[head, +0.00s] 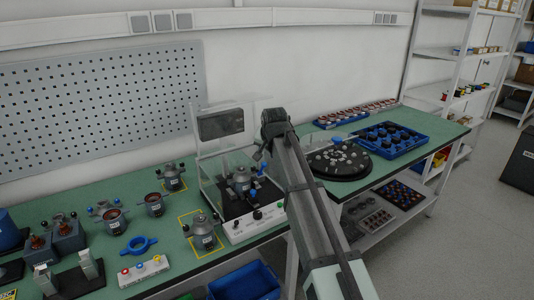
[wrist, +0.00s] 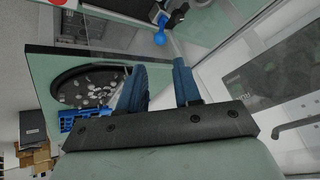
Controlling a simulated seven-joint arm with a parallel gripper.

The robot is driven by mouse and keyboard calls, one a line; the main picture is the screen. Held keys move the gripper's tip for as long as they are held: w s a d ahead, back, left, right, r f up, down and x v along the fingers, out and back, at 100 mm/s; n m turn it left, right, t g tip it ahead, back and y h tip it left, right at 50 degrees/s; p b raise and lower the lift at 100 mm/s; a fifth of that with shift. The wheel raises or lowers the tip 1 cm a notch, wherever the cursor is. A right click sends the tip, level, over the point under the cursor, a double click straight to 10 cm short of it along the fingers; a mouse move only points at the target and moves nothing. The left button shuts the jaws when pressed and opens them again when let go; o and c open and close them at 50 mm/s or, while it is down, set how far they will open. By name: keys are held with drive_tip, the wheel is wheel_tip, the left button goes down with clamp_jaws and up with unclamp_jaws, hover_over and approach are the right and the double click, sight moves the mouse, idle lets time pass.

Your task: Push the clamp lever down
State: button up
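The clamp lever shows as a blue ball knob (wrist: 160,38) on a short blue arm at the top of the wrist view. In the head view a blue knob (head: 253,168) shows on the clamp above the stator (head: 241,181) in the clear-walled test station (head: 243,232). My gripper (wrist: 159,64) has its two blue fingers apart, with nothing between them. The knob lies beyond the fingertips, apart from them. In the head view my gripper (head: 262,151) hangs at the station's right side, above the knob; its fingers are partly hidden by my arm.
A screen (head: 221,123) stands at the back of the station, and clear panels surround the clamp. A dark round table (head: 323,170) with small parts and a blue tray (head: 418,144) lie to the right. Several motor units and a button box (head: 145,271) stand on the left bench.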

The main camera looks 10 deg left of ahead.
sight(263, 163)
drive_tip(key=w+a, duration=0.2)
drive_tip(key=a, duration=0.2)
drive_tip(key=w+f+m, duration=0.2)
drive_tip(key=f+m, duration=0.2)
drive_tip(key=m, duration=0.1)
drive_tip(key=w+f+m+g+h, duration=0.1)
drive_tip(key=w+f+m, duration=0.1)
drive_tip(key=f+m, duration=0.2)
drive_tip(key=w+f+m+h, duration=0.1)
drive_tip(key=w+f+m, duration=0.1)
drive_tip(key=f+m, duration=0.2)
drive_tip(key=shift+w+d+f+m+g, duration=0.1)
drive_tip(key=shift+f+m+g, duration=0.05)
drive_tip(key=shift+m, duration=0.6)
drive_tip(key=shift+d+f+m+g, duration=0.1)
drive_tip(key=shift+f+m+g, duration=0.05)
drive_tip(key=shift+m, duration=0.6)
clamp_jaws()
